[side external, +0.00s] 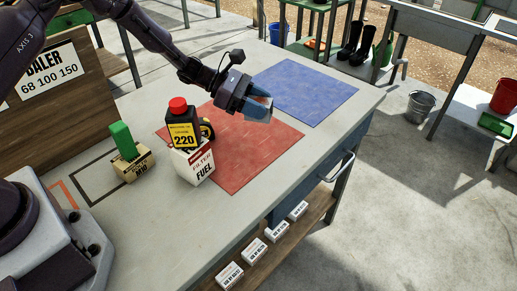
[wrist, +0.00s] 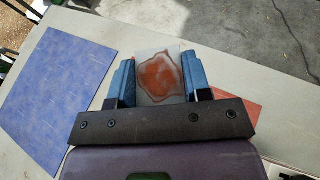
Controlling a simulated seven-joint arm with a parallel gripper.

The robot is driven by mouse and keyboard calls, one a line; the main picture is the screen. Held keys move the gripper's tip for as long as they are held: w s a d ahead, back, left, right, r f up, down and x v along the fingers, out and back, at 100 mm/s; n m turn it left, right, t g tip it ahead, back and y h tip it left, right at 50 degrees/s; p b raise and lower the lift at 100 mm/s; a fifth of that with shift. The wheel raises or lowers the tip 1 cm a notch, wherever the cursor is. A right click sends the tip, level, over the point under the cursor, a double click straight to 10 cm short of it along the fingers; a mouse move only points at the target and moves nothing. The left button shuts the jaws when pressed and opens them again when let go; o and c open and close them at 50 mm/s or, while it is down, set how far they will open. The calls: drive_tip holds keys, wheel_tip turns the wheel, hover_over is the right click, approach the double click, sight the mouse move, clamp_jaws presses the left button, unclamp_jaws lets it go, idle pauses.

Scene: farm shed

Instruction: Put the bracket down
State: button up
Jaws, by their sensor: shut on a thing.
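My gripper (side external: 258,108) is shut on the bracket, a grey flat-faced piece with a rusty orange patch. The bracket (wrist: 160,76) sits between the two blue fingers in the wrist view. In the side view the bracket (side external: 261,100) is mostly hidden by the fingers. My gripper appears held above the bench, near where the red mat (side external: 232,158) and the blue mat (side external: 305,88) come close together. In the wrist view the blue mat (wrist: 58,92) lies to the left and a part of the red mat (wrist: 240,113) to the right. The height above the bench is hard to tell.
A black and yellow bottle (side external: 183,132) with a red cap stands on or behind a white fuel filter box (side external: 194,167). A green block (side external: 122,141) is on a small tan box (side external: 132,164) to the left. Bench (side external: 225,218) surface in front is clear.

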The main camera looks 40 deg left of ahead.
drive_tip(key=shift+d+m+g+h, duration=0.3)
drive_tip(key=shift+m+g, duration=0.1)
drive_tip(key=shift+s+a+f+m+g, duration=0.1)
drive_tip(key=shift+s+f+m+g, duration=0.05)
drive_tip(key=shift+f+m+g, duration=0.2)
wheel_tip(320, 180, down, 9)
drive_tip(key=shift+f, duration=0.15)
drive_tip(key=shift+f, duration=0.15)
drive_tip(key=o, duration=1)
drive_tip(key=shift+c, duration=0.2)
